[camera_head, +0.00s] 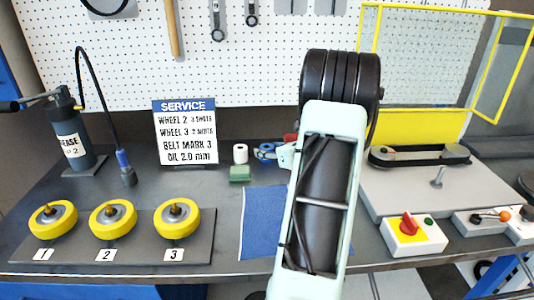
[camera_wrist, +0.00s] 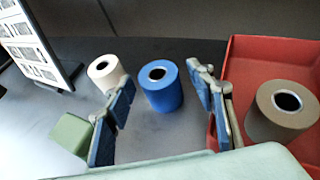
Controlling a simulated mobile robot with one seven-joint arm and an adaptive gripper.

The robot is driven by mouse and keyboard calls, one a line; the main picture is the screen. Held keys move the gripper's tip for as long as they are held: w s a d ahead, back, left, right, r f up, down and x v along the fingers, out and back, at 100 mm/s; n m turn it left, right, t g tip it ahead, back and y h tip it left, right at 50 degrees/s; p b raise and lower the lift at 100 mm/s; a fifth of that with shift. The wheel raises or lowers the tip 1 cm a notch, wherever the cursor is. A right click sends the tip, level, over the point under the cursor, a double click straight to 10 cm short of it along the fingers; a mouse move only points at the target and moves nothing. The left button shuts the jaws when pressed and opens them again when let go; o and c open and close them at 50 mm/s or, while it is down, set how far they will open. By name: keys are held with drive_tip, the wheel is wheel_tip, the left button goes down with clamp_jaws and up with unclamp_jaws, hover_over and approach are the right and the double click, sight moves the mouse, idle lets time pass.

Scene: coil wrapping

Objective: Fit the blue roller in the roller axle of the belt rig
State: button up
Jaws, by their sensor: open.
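The blue roller (camera_wrist: 160,92) stands upright in the wrist view, its dark bore facing up. My gripper (camera_wrist: 162,84) is open, with one blue-padded finger on each side of the roller and gaps visible between pads and roller. In the head view my arm hides most of the gripper and the roller cannot be made out clearly. The belt rig (camera_head: 385,190) is at the right of the bench in the head view, with a black belt loop (camera_head: 420,158). A bare upright metal pin (camera_head: 437,178) stands in front of the belt; it looks like the roller axle.
A white roll (camera_wrist: 104,72) and a green block (camera_wrist: 72,134) stand left of the blue roller. A red tray (camera_wrist: 272,48) holding a brown roll (camera_wrist: 282,112) is close on the right. A raised yellow guard (camera_head: 490,70) and a red-knob switch box (camera_head: 412,236) flank the rig.

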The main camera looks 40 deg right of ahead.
drive_tip(key=shift+x, duration=0.95)
drive_tip(key=c, duration=1.3)
drive_tip(key=shift+r, duration=0.1)
